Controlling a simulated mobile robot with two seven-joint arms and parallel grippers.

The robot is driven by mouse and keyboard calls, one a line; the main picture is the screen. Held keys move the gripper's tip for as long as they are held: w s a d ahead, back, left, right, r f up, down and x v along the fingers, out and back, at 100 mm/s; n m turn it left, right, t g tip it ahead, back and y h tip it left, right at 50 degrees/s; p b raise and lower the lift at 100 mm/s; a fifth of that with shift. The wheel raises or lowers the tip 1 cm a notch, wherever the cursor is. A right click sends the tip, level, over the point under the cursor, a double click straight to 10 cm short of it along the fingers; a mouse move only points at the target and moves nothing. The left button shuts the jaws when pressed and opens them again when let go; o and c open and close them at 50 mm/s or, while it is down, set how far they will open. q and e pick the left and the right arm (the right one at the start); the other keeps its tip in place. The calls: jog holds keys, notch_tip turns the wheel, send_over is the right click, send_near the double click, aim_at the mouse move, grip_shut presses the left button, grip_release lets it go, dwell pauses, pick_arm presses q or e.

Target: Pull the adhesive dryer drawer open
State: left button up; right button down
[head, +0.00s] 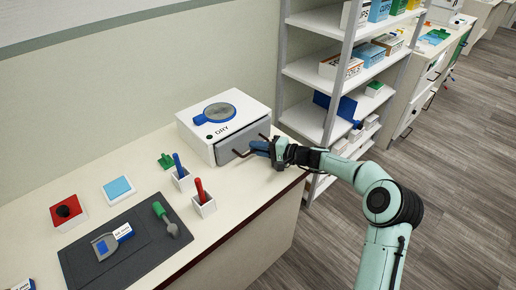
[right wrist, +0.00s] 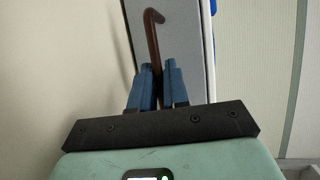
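The adhesive dryer is a white box marked DRY (head: 205,110), with a blue-rimmed round window on top, at the back right of the counter. Its grey drawer front (head: 234,148) faces the counter's front edge and looks about flush with the box. A dark brown bar handle (head: 264,137) stands out from it; the handle also shows in the right wrist view (right wrist: 153,35). My right gripper (head: 259,147) is at the handle, its blue fingers (right wrist: 158,72) close on both sides of the bar. The fingers hide part of the handle. My left gripper is not in view.
Holders with a blue-handled tool (head: 180,167) and a red-handled tool (head: 200,191) stand left of my gripper. A dark mat (head: 130,262) with tools lies front left. White shelving (head: 308,72) stands right of the dryer. Floor in front of the counter is clear.

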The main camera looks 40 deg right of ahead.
jog(key=shift+s+f, duration=0.1)
jog(key=shift+s, duration=0.15)
jog(key=s+b, duration=0.2)
jog(key=s, duration=0.1)
jog(key=s+b, duration=0.1)
jog(key=shift+s+d+f, duration=0.15)
jog(key=shift+s+d, duration=0.1)
jog(key=shift+s, duration=0.1)
jog(key=s, duration=1)
jog(key=shift+d+r, duration=0.25)
jog(key=shift+d, duration=0.1)
jog(key=c, duration=1.2)
grip_release()
jog(key=v, duration=1.3)
jog(key=shift+p, duration=0.3)
